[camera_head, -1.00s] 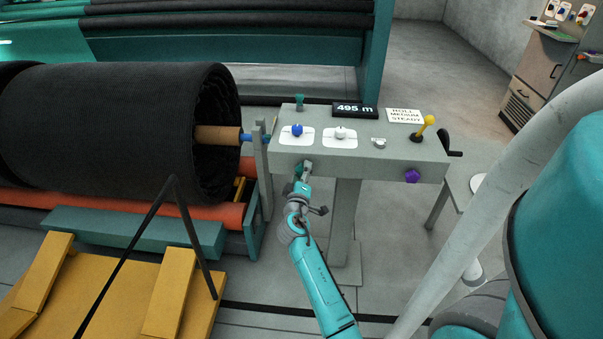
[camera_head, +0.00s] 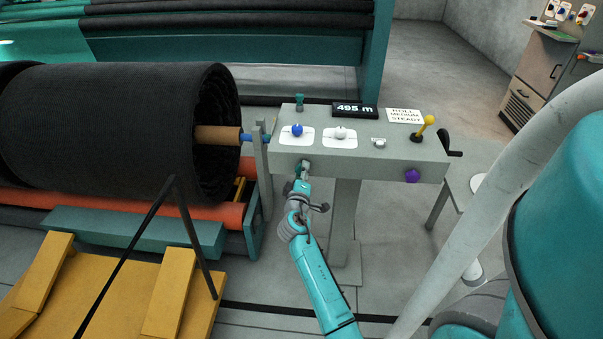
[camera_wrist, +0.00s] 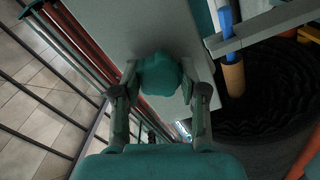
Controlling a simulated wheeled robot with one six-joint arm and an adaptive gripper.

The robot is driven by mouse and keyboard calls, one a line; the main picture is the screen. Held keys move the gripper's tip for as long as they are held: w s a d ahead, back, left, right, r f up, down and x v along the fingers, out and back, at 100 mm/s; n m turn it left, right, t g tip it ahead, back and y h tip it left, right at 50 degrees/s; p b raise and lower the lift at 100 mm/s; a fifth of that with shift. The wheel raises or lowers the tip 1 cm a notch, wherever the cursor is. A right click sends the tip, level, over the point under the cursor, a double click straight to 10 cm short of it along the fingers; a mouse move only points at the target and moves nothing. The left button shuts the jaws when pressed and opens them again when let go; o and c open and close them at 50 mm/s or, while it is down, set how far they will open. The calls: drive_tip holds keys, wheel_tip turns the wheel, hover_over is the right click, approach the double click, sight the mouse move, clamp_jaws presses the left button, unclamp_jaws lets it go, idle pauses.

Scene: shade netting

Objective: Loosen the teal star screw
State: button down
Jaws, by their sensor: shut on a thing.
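The teal star screw (camera_wrist: 159,74) sits on the front face of the grey control box, with its lobed head showing in the wrist view. My gripper (camera_wrist: 160,88) is shut on it, one finger at each side of the head. In the head view, my gripper (camera_head: 303,172) reaches up to the lower left of the box's front, and the screw is mostly hidden behind it.
The grey control box (camera_head: 410,168) carries a blue knob (camera_head: 297,130), a white knob (camera_head: 340,132), a yellow lever (camera_head: 427,124) and a purple knob (camera_head: 411,176). A black netting roll (camera_head: 110,130) lies left. A dark crank (camera_head: 447,146) juts right.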

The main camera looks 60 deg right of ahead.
drive_tip(key=shift+n, duration=0.4)
drive_tip(key=c, duration=0.6)
unclamp_jaws()
drive_tip(key=shift+c, duration=0.2)
drive_tip(key=shift+v, duration=2.5)
drive_tip(key=shift+o, duration=0.3)
drive_tip(key=o, duration=0.5)
drive_tip(key=shift+a, duration=0.15)
drive_tip(key=v, duration=1.1)
drive_tip(key=shift+s+a, duration=0.15)
drive_tip(key=shift+a, duration=0.25)
